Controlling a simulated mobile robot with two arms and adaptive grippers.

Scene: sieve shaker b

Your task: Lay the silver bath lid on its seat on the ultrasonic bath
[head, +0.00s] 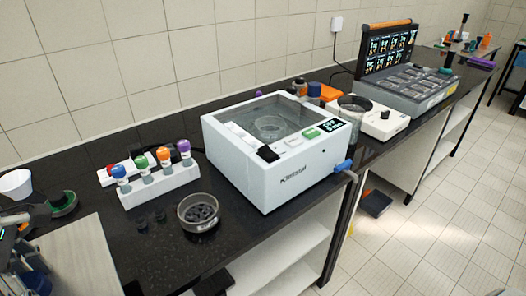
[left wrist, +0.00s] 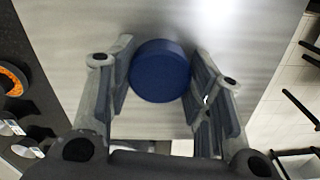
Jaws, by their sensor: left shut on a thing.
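The silver bath lid is a flat, pale grey plate. It shows at the lower left of the head view (head: 75,262) and fills much of the left wrist view (left wrist: 225,25). Its round blue knob (left wrist: 160,70) sits between the fingers of my left gripper (left wrist: 162,82), which is shut on it. In the head view my left gripper (head: 28,268) is at the lower left edge, partly cut off. A white box-shaped unit (head: 285,185) with a clear top and small display stands mid-bench. I cannot tell whether it is the ultrasonic bath; the lid's seat is not identifiable.
A white rack (head: 160,186) with several coloured-cap bottles and a round dark bowl (head: 199,212) stand between the lid and the white unit. A white cup (head: 16,184) is at the left.

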